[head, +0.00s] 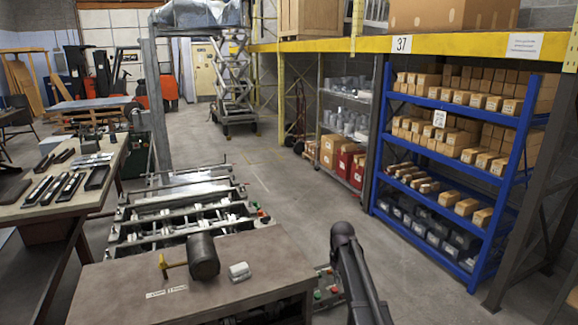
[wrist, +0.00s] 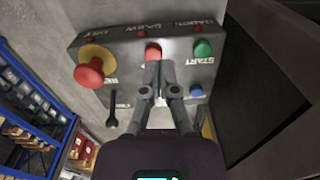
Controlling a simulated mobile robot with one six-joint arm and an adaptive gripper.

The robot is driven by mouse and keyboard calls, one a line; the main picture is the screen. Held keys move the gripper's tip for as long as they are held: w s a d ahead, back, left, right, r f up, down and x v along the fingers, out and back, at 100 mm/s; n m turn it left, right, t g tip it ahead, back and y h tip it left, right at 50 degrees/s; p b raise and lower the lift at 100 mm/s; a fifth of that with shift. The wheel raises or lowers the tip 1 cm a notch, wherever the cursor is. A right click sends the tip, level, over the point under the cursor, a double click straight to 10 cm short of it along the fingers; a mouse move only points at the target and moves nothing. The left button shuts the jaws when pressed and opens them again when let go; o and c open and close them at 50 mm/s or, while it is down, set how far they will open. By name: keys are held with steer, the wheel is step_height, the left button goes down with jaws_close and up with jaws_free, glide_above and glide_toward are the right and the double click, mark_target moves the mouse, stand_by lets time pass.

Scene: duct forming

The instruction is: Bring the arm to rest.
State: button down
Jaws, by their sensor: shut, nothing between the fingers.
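My arm (head: 357,272) rises at the bottom middle of the head view, right of the brown table, with its elbow bent. My gripper (wrist: 160,90) shows in the wrist view with its two fingers together and nothing held. It is in front of a grey control panel (wrist: 130,60), with its fingertips just below a red button (wrist: 153,50). I cannot tell whether the tips touch the panel. A green START button (wrist: 203,48), a blue button (wrist: 196,90), a red mushroom button (wrist: 90,72) and a black switch (wrist: 112,108) surround the gripper.
A brown table (head: 130,282) holds a mallet (head: 203,257) and a small metal piece (head: 239,271). A roller machine (head: 180,212) stands behind it. A blue shelf (head: 382,140) with boxes stands on the right. The floor (head: 280,195) between is clear.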

steer(key=s+f+m+b, duration=0.2)
steer(key=s+m, duration=0.2)
steer(key=s, duration=2)
steer(key=shift+a, duration=0.15)
